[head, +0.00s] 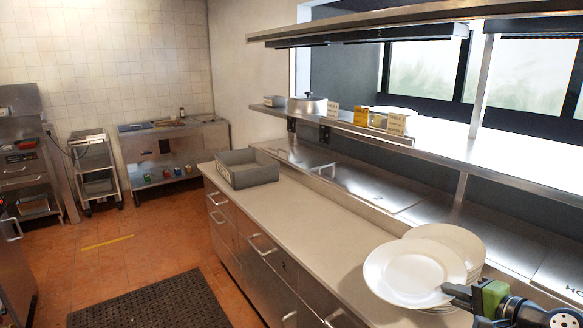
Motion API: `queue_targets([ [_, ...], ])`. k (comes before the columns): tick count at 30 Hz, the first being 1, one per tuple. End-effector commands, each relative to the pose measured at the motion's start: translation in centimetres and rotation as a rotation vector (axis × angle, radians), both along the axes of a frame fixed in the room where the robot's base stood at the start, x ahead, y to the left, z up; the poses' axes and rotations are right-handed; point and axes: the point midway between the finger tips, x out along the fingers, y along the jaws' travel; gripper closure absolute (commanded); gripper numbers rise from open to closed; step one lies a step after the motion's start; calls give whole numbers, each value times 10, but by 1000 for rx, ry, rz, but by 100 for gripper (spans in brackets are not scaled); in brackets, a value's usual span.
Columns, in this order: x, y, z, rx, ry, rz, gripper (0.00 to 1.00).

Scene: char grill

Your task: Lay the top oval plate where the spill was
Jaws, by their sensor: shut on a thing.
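A stack of white plates (462,243) stands at the near right end of the pale counter (310,228). The top oval plate (392,280) lies over the stack, shifted to the left of it; I cannot tell whether it still touches the plates below. My gripper (460,294) comes in from the lower right and is shut on this plate's right rim. One fingertip shows; the other is partly hidden. No spill shows on the visible counter.
A grey bin (246,169) stands at the counter's far end. The counter between bin and plates is clear. A steel shelf (400,133) with pots and small signs runs along the right. A dark mat (152,304) lies on the floor.

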Motion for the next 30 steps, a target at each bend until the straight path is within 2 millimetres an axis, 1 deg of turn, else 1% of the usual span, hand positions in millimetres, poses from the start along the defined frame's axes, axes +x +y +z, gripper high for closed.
queue_targets([
  [1, 0, 13, -8, 5, -2, 31, 100],
  [5, -5, 49, -33, 7, -3, 118, 100],
  [8, -9, 87, -60, 12, -2, 209, 100],
  [9, -12, 104, -72, 15, -1, 251, 100],
  [12, -17, 146, -102, 15, -1, 353, 100],
  [15, -21, 177, -126, 12, -3, 430, 100],
  [18, -24, 200, -143, 10, -3, 490, 100],
  [24, -28, 236, -169, 7, -5, 578, 100],
  [25, -29, 239, -172, 6, -6, 585, 100],
  [27, -28, 236, -170, 4, -8, 576, 100],
  [30, -28, 236, -169, 4, -9, 577, 100],
])
